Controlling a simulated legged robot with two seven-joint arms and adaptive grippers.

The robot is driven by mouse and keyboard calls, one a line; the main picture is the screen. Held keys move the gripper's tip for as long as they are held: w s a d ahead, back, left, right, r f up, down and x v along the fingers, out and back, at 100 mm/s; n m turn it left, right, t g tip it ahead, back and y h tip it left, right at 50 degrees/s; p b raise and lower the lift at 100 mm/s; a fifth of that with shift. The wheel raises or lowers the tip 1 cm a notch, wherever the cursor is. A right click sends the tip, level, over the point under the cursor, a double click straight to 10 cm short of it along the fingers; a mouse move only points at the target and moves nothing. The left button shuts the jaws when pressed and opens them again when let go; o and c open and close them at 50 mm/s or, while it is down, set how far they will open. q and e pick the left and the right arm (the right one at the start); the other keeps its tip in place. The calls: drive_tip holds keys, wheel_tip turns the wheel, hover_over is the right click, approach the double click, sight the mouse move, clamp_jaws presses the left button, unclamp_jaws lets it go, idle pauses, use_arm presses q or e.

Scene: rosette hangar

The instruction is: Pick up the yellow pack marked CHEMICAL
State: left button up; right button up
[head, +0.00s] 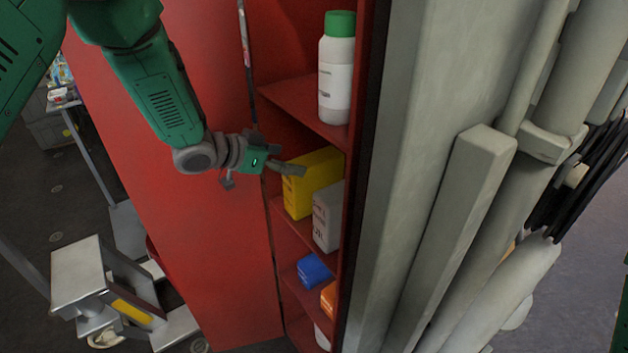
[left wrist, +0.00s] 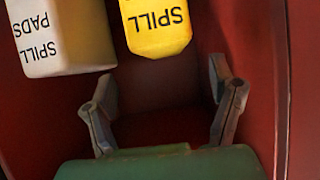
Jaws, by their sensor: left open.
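The yellow pack (head: 322,170) stands on a shelf of the red cabinet in the head view, beside a white-grey pack. In the left wrist view the yellow pack (left wrist: 157,22) shows at the top with the word SPILL upside down; any other word on it is cut off. The white pack (left wrist: 62,40) reads SPILL PADS. My left gripper (head: 288,168) is at the cabinet opening, in front of the yellow pack's left part. In the left wrist view its fingers (left wrist: 162,82) are spread with nothing between them. My right gripper is not in view.
The red cabinet's left panel (head: 190,220) stands beside my left arm. A white bottle with a green cap (head: 336,75) is on the shelf above. Blue (head: 314,269) and orange (head: 328,298) items are below. Grey pipes (head: 500,200) stand to the right, a step stool (head: 85,275) lower left.

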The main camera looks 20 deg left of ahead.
sight(309, 160)
use_arm(q)
drive_tip(key=x, duration=0.3)
drive_tip(key=shift+d, duration=0.2)
drive_tip(key=x, duration=0.1)
drive_tip(key=p+x, duration=0.1)
drive_tip(key=x, duration=0.2)
drive_tip(key=shift+w+a, duration=0.1)
drive_tip(key=shift+w, duration=0.5)
drive_tip(key=shift+w+f, duration=0.2)
drive_tip(key=shift+w, duration=0.05)
clamp_jaws()
drive_tip(key=shift+r, duration=0.1)
